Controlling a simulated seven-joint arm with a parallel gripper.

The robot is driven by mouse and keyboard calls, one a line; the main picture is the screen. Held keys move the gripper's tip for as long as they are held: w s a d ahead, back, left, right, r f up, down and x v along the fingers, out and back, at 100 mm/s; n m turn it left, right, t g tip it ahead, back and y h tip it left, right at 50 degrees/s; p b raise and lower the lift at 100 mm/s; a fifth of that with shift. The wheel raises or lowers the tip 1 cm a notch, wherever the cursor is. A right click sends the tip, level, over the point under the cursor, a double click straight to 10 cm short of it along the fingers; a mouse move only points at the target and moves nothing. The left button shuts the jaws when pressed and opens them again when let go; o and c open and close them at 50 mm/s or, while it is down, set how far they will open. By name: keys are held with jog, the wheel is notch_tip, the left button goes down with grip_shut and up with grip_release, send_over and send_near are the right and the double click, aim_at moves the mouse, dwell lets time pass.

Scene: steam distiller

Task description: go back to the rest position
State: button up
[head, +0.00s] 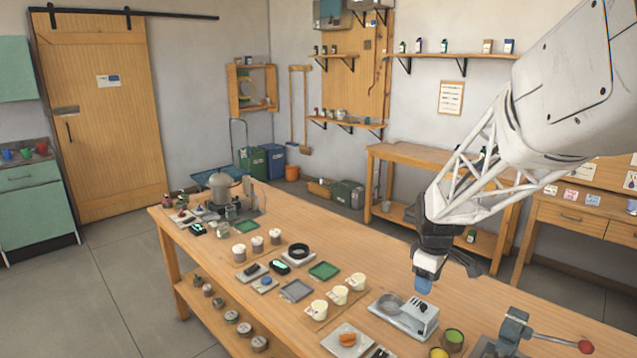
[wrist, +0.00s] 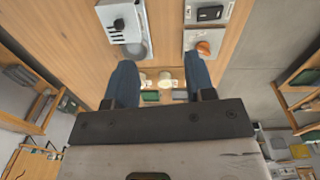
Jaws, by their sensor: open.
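My gripper (head: 424,284) hangs over the right part of the long wooden table (head: 335,238) in the head view, above the grey appliance with a round pan (head: 405,316). In the wrist view my gripper (wrist: 160,82) shows two blue fingers spread wide apart. Nothing is held between them. The fingers appear apart from the things on the table. The appliance also shows at the upper left of the wrist view (wrist: 122,24).
Cream cups (head: 339,294), a white tray with an orange item (head: 347,340) and a red-knobbed lever device (head: 515,331) stand near my gripper. A metal distiller pot (head: 221,190) stands at the table's far end. A second wooden table (head: 425,157) is behind.

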jog(key=s+a+r+m, duration=0.2)
jog(key=s+m, duration=0.1)
jog(key=s, duration=0.7)
jog(key=s+a+r+m+t, duration=0.1)
jog(key=s+a+r+m, duration=0.2)
jog(key=s, duration=0.8)
jog(key=s+a+r+m+t, duration=0.1)
jog(key=s+a+r+m, duration=0.1)
jog(key=s, duration=0.8)
jog(key=shift+s+a+r+m, duration=0.3)
jog(key=shift+r+m, duration=0.25)
jog(key=shift+m, duration=0.65)
